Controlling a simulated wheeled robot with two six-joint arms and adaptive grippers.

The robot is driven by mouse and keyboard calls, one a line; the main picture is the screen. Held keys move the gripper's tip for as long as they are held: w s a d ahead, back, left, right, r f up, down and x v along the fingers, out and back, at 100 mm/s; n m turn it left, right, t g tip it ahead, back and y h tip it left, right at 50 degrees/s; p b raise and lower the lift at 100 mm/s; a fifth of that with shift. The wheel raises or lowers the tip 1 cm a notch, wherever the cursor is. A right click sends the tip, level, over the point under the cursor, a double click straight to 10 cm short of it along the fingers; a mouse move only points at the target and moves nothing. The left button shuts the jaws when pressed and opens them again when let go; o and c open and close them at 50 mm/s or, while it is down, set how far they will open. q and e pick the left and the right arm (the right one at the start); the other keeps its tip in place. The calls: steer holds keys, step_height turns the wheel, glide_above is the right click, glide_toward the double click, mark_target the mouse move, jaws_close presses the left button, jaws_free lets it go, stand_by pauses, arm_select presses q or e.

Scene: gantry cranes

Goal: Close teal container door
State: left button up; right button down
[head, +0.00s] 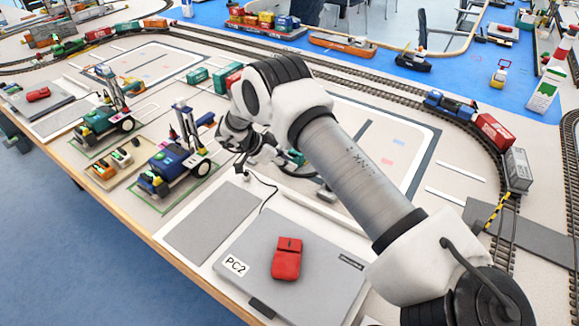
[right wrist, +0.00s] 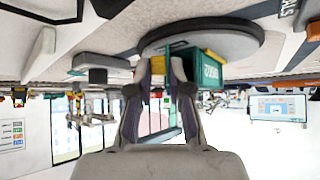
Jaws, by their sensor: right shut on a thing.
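The teal container (right wrist: 203,67) with lettering and a yellow edge stands on a round dark disc (right wrist: 215,38) in the right wrist view, which is upside down. In the head view only a small teal part (head: 296,157) shows behind my right arm. My right gripper (head: 268,154) reaches down to it. In the right wrist view its fingers (right wrist: 158,72) are beside the container's yellow-edged end, shut on what looks like the container door. The fingers hide most of the door, so its angle is unclear. My left gripper is not in view.
Blue (head: 178,167) and green (head: 105,120) crane vehicles stand left. Other teal containers (head: 196,76) stand behind. Rail tracks (head: 400,92) curve behind and right.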

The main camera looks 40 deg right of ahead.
steer(key=m+g+b, duration=0.1)
steer(key=b, duration=0.1)
steer(key=w+m+g+y+b, duration=0.1)
steer(key=m+b, duration=0.1)
steer(key=shift+d+f, duration=0.15)
steer(key=shift+f, duration=0.25)
steer(key=shift+w+d+r+m+g+y+b, duration=0.2)
steer(key=shift+m+g+y+b, duration=0.3)
steer(key=shift+b, duration=0.45)
steer(key=shift+s+a+r, duration=0.1)
